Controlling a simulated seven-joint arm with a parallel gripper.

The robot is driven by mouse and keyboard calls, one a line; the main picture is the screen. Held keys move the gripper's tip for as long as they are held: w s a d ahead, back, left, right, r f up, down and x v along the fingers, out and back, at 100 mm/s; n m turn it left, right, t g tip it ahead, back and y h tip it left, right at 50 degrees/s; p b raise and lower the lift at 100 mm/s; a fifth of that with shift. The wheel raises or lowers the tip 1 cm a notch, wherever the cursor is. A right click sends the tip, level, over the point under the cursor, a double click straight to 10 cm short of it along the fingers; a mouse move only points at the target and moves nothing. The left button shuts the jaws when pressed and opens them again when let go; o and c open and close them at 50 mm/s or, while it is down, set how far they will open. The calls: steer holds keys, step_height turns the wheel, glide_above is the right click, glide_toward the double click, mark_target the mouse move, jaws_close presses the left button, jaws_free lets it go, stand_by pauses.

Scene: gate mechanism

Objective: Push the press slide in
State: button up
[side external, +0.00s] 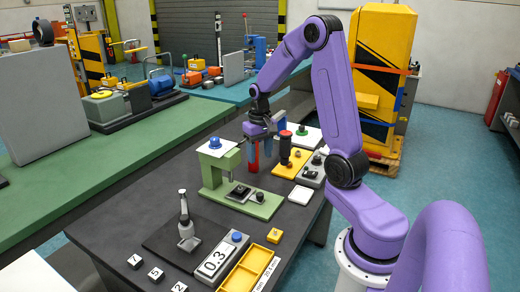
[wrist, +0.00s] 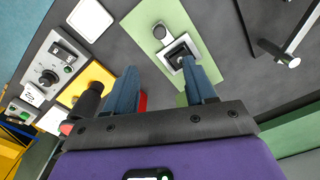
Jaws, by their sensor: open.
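The green press (side external: 210,172) stands on the dark table, with a white plate and blue knob (side external: 214,143) on top. On its green base is a black square piece in a light frame (side external: 238,191), probably the press slide; it also shows in the wrist view (wrist: 180,52). A round knob (wrist: 160,31) sits beside it. My gripper (side external: 261,148) is open, points down and is behind and right of the press. In the wrist view my gripper (wrist: 162,72) has its fingers apart, the right one overlapping the slide's frame in the picture. Contact cannot be told.
A red piece (side external: 254,158) stands by my fingers. A yellow plate with a black handle (side external: 286,148) and a grey switch box (side external: 311,172) are to the right. A grey lamp stand (side external: 185,222), a 0.3 display block (side external: 218,262) and a yellow tray (side external: 248,272) lie in front.

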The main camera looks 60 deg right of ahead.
steer(key=shift+r, duration=0.55)
